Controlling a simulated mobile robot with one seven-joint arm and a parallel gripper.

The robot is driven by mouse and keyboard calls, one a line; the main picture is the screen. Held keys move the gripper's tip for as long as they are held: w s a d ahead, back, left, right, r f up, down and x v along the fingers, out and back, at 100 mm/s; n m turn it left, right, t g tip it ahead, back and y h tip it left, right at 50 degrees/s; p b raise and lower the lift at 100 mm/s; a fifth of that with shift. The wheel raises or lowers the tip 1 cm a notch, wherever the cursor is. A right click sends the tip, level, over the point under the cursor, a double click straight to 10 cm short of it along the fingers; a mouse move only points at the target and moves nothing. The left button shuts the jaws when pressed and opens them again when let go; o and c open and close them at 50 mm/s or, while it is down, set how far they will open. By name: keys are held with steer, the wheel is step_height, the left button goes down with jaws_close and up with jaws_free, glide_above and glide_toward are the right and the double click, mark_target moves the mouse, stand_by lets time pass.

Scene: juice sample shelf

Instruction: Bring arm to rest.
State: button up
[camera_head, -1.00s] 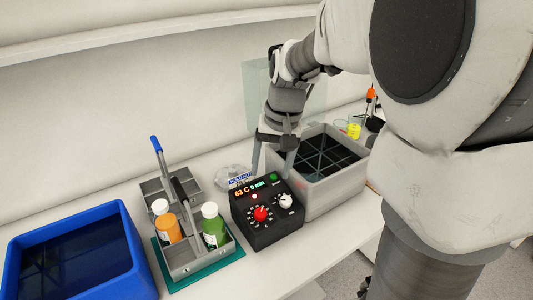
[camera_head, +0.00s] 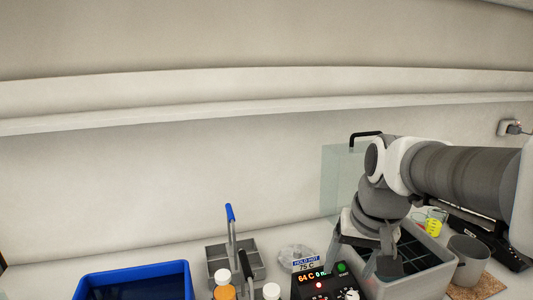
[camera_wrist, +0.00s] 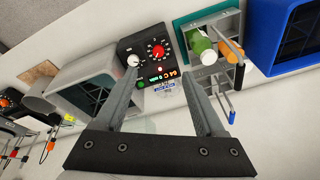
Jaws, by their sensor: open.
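My gripper (camera_head: 359,268) is open and empty. In the head view it points down above the black control box, in front of the grey bath. In the wrist view its two fingers (camera_wrist: 165,85) stand wide apart. The control box (camera_wrist: 146,52) has red and white knobs and a lit display, which reads 64 C in the head view (camera_head: 322,282). It shows between and beyond the fingers, with no contact that I can make out.
A grey bath (camera_head: 433,270) stands right of the control box. A grey caddy (camera_head: 248,256) with bottles and a blue bin (camera_head: 92,276) stand left. A clear panel (camera_head: 341,175) with a black handle rises behind. A grey cup (camera_head: 466,262) sits at right. A shelf runs along the wall.

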steer(key=s+a+n+t, duration=0.1)
steer(key=s+n+t, duration=0.1)
steer(key=s, duration=0.7)
steer(key=shift+s+t+h, duration=0.3)
steer(key=shift+s, duration=0.1)
